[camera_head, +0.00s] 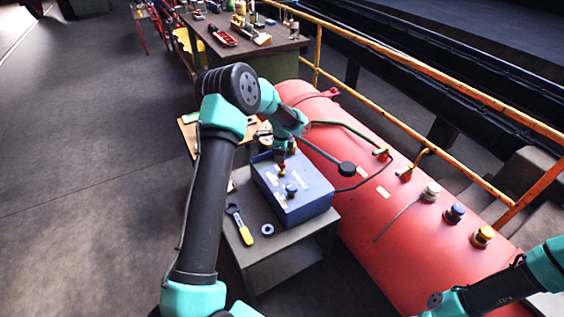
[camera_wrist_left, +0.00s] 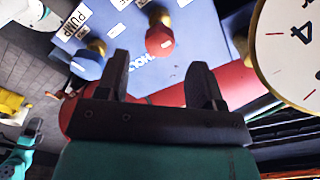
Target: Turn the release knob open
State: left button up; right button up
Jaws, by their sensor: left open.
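In the left wrist view, the box (camera_wrist_left: 205,35) carries a red knob (camera_wrist_left: 160,40) and a blue knob (camera_wrist_left: 88,66) on brass stems. Labels lie beside them, one reading PUMP; no label reading RELEASE is legible. My left gripper (camera_wrist_left: 160,82) is open, its fingers apart, with the red knob ahead of the gap and nothing between them. In the head view, my left gripper (camera_head: 282,155) is above the box's far left part, partly hiding it.
A yellow-handled wrench (camera_head: 240,224) and a metal ring (camera_head: 267,229) lie on the table. A red tank (camera_head: 400,240) with several valves is to the right. A round gauge (camera_wrist_left: 292,45) is close at the left wrist view's right edge. A yellow railing (camera_head: 440,80) runs behind.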

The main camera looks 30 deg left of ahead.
aim_at(282, 167)
pick_arm(q)
jog(key=shift+f, duration=2.2)
jog(key=c, duration=0.9)
